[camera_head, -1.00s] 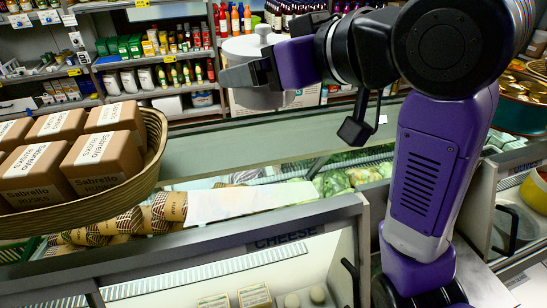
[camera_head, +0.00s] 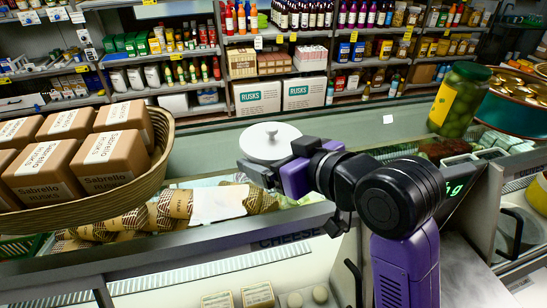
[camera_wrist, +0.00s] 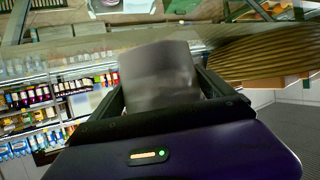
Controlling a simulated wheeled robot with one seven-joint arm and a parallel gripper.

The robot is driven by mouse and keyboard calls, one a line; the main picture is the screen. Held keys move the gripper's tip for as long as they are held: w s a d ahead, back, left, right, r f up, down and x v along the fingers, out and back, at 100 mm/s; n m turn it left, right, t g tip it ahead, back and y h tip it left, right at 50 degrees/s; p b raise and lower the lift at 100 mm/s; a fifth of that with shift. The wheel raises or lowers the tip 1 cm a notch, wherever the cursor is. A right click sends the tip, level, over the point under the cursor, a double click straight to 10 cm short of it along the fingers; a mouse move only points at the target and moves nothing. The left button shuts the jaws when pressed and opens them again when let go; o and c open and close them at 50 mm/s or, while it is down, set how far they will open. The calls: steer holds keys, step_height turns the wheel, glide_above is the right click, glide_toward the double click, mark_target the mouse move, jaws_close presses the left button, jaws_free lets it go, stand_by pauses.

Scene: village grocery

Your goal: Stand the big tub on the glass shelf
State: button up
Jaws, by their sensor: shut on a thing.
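The big tub, a pale grey round one with a white knobbed lid (camera_head: 271,139), is held upright in my gripper (camera_head: 258,172) above the counter, left of my arm. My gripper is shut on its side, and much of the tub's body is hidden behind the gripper. In the wrist view the tub's grey wall (camera_wrist: 160,75) shows between the two fingers. A long, pale green glass shelf (camera_head: 350,131) runs behind the tub along the top of the counter. I cannot tell the height between the tub and the glass.
A wicker basket (camera_head: 158,165) of brown Sabrello rusk boxes stands at the left. A jar of green olives (camera_head: 459,100) and a teal tin stand at the right. Wrapped loaves (camera_head: 175,203) lie below in the counter. The middle of the glass looks clear.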

steer(key=shift+f, duration=0.6)
steer(key=shift+f, duration=0.1)
steer(key=o, duration=1.2)
